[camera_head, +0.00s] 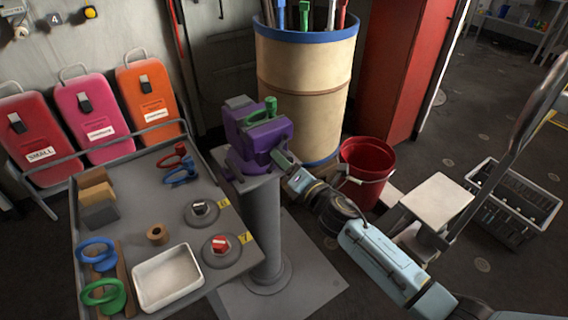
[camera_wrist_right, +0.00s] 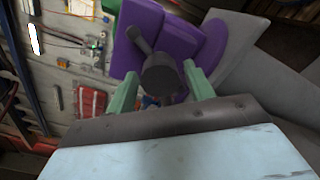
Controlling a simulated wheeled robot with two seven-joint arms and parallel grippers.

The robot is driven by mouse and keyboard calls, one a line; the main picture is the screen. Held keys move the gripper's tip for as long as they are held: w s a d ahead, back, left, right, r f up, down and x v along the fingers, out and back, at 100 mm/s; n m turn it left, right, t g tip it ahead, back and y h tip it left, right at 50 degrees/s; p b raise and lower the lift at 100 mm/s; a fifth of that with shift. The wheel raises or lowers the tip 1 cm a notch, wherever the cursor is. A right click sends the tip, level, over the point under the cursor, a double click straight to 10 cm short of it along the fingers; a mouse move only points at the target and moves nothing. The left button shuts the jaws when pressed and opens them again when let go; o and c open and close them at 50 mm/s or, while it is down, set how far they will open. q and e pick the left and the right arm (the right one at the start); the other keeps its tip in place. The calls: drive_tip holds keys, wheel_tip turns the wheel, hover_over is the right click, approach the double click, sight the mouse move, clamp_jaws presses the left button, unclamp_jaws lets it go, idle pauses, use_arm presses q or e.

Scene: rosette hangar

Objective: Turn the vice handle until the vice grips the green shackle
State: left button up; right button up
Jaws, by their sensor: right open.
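The purple vice (camera_head: 262,146) stands on a grey pedestal. The green shackle (camera_head: 263,109) sits at the top of the vice, between or on its jaws; I cannot tell how tight the jaws are. My right gripper (camera_head: 284,163) is at the vice's right-hand side. In the right wrist view the vice handle (camera_wrist_right: 159,73) shows as a dark round hub with a bar slanting up and left, in front of the purple body (camera_wrist_right: 187,39). The open green fingers of my right gripper (camera_wrist_right: 161,72) stand either side of the hub; contact is unclear. My left gripper is not in view.
A grey workbench (camera_head: 192,230) with shackles, a white tray (camera_head: 167,278) and small blocks is left of the pedestal. A tan barrel (camera_head: 306,95) stands behind the vice. A red bucket (camera_head: 367,170) is to the right, close to my right arm.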

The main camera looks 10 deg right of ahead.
drive_tip(key=n+p, duration=0.5)
drive_tip(key=n, duration=2)
